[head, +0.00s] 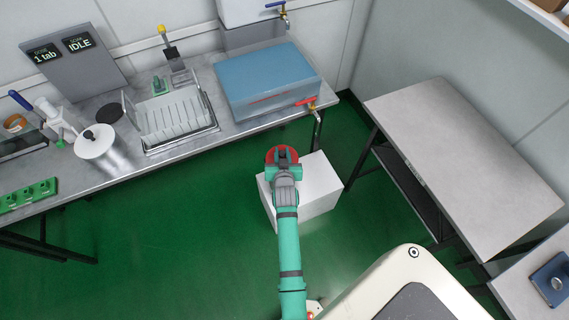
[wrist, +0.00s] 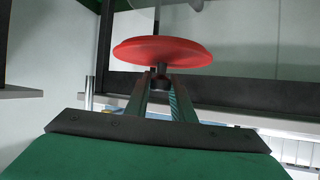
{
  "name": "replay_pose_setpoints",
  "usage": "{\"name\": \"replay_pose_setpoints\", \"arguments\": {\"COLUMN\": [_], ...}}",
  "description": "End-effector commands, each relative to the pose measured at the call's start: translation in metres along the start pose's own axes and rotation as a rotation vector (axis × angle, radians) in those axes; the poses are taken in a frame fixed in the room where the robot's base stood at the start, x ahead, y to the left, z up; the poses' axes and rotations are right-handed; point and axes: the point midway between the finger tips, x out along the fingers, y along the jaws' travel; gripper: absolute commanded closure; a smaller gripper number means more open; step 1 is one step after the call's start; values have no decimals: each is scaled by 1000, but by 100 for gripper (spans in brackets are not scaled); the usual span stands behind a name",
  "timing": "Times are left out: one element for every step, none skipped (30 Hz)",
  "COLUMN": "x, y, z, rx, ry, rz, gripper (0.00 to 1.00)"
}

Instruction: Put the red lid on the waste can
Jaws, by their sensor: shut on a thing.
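The red lid (head: 291,152) is a round disc with a dark knob underneath it in the wrist view, where the lid (wrist: 163,50) fills the upper middle. My gripper (wrist: 160,82) is shut on the knob. In the head view my gripper (head: 283,160) covers part of the lid, above or in front of a white box on the floor. I cannot tell whether the lid touches the box. No thing is clearly marked as the waste can; a shiny steel cylinder (head: 100,152) with a pale top and black knob stands on the bench at the left.
The white box (head: 318,188) stands on green floor. A grey table (head: 465,160) stands at the right. Floor left of my arm is clear.

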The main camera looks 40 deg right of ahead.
Motion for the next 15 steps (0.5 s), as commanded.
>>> {"name": "replay_pose_setpoints", "arguments": {"x": [5, 7, 9, 10, 12, 12, 13, 14, 15, 16, 17, 19, 20, 21, 23], "y": [-1, -2, -2, -2, -2, -2, -2, -2, -2, -1, -1, -1, -1, -1, -1], "z": [-1, -2, -2, -1, -1, 1, 2, 4, 6, 9, 12, 15, 18, 21, 24], "rx": [3, 5, 7, 8, 9, 9, 9, 9, 9, 9, 9, 9, 9, 8, 8], "ry": [-1, -2, -3, -4, -4, -5, -4, -4, -5, -5, -6, -5, -5, -6, -6], "rz": [0, 1, 1, 2, 2, 2, 2, 2, 2, 2, 2, 2, 2, 2, 2], "gripper": [100, 100, 100, 100, 100, 100, 100, 100, 100, 100, 100, 100, 100, 100, 100]}}
